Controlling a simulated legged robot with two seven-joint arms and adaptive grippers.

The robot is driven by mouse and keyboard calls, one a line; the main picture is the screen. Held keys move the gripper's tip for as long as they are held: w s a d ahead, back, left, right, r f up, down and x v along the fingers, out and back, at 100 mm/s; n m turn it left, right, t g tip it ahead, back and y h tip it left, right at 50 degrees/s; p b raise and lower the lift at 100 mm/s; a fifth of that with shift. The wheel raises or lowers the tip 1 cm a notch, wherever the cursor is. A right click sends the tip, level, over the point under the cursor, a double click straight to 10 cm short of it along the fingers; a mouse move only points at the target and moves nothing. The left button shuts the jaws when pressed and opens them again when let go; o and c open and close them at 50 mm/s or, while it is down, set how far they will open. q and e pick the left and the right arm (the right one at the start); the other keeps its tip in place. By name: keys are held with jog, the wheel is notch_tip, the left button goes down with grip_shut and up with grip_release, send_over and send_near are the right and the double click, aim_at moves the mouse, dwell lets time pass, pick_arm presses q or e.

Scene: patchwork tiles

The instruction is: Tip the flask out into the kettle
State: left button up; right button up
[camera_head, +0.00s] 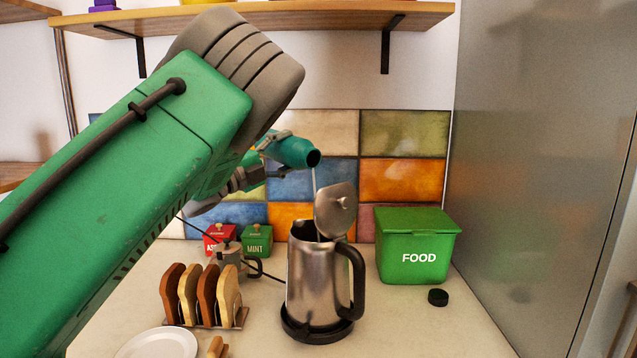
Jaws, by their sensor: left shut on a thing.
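The teal flask (293,152) is held above the kettle, tipped with its dark open mouth to the right and slightly down. My left gripper (268,162) is shut on the flask, partly hidden behind my arm. A thin pale stream (314,182) runs from the flask's mouth down toward the kettle's opening. The steel kettle (312,278) stands upright on its black base, its lid (337,210) raised and its black handle on the right. The inside of the kettle is hidden. My right gripper is not in view.
A green FOOD bin (414,247) stands right of the kettle, with a small black cap (438,297) before it. A toast rack (206,298), small pot (230,259), tea boxes (257,241) and white plate (158,345) are to the left. A grey panel (535,170) bounds the right.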

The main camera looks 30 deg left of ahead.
aim_at(283, 163)
pick_arm(q)
jog(key=shift+d+r+m+h+b, duration=0.15)
jog(key=shift+r+m+h+b, duration=0.25)
jog(key=shift+m+b, duration=0.25)
dwell(0.4)
jog(key=shift+r+m, duration=0.15)
jog(key=shift+m, duration=0.3)
jog(key=shift+d+g, duration=0.1)
jog(key=shift+g, duration=0.2)
